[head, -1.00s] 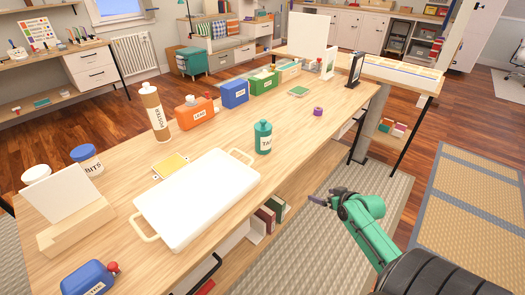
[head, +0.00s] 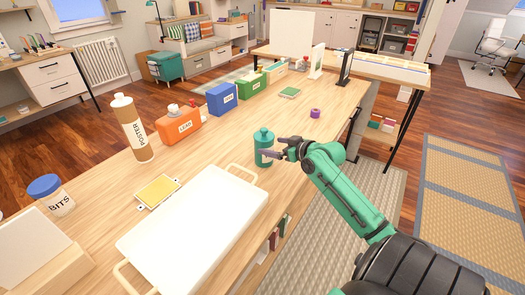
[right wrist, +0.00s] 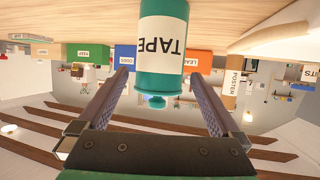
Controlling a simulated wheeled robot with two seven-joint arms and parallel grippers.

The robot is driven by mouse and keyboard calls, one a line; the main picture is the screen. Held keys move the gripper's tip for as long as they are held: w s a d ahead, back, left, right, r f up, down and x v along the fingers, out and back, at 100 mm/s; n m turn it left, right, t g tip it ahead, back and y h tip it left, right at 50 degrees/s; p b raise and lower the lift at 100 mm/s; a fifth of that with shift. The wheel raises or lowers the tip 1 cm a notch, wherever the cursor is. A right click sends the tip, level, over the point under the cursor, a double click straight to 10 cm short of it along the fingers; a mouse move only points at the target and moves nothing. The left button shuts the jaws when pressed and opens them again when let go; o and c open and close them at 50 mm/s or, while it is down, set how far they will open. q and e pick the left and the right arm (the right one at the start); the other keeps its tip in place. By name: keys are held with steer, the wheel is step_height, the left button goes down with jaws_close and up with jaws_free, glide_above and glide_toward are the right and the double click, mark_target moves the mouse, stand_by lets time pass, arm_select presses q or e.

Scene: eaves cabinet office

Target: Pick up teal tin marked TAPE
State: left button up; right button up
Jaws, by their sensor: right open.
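The teal tin marked TAPE (head: 263,148) stands upright on the wooden table near its front edge, beside the white tray. My right gripper (head: 272,153) has come up to the tin from the right, with its fingers at the tin's side. In the right wrist view, which is upside down, the tin (right wrist: 162,55) stands between the open fingers (right wrist: 165,90), with a gap on each side. Its label reads TAPE. My left gripper is not in view.
The white tray (head: 190,235) lies left of the tin. A purple tape roll (head: 315,113) and a green pad (head: 290,92) lie behind it.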

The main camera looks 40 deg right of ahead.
steer(key=x, duration=0.8)
steer(key=shift+w+f, duration=0.25)
steer(key=shift+f, duration=0.15)
steer(key=shift+s, duration=0.1)
steer(key=shift+c, duration=0.6)
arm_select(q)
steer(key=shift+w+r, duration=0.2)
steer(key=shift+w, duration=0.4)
arm_select(e)
steer(key=shift+r, duration=0.15)
steer(key=c, duration=1.1)
